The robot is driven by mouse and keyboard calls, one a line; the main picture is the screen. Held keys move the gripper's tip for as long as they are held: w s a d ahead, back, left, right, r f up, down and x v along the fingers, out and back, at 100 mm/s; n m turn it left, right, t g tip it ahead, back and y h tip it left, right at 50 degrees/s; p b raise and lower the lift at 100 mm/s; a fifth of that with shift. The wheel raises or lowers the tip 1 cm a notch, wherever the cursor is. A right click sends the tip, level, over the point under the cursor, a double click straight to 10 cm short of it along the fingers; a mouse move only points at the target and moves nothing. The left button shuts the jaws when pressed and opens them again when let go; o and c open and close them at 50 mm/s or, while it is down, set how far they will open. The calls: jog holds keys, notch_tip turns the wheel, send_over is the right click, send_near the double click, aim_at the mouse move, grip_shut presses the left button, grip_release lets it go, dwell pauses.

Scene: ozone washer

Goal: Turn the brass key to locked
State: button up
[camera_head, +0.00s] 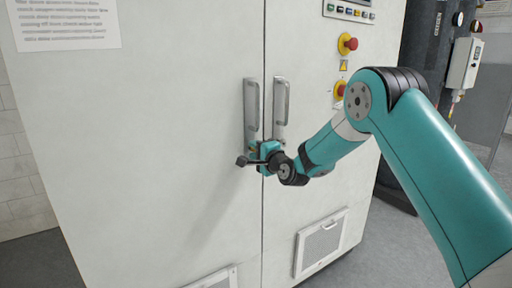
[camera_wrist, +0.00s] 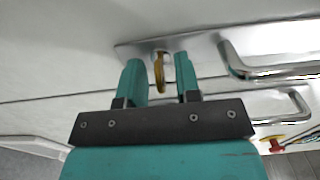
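The brass key (camera_wrist: 159,72) shows in the wrist view, standing out from a lock on a metal plate (camera_wrist: 135,48) on the cabinet door. My gripper (camera_wrist: 158,60) has its two teal fingers apart, one on each side of the key, with a visible gap on both sides. In the head view my gripper (camera_head: 262,156) is close to the door, just below the left handle (camera_head: 251,110). It hides the key and lock there. The lock's markings cannot be read.
The right door handle (camera_head: 281,102) stands beside the left one, across the door seam. Red knobs (camera_head: 348,44) on yellow bases are on the right door, with a vent (camera_head: 320,243) low down. A dark tank and a grey box (camera_head: 464,64) stand at the right.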

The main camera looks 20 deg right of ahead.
jog(key=shift+w, duration=0.2)
grip_shut()
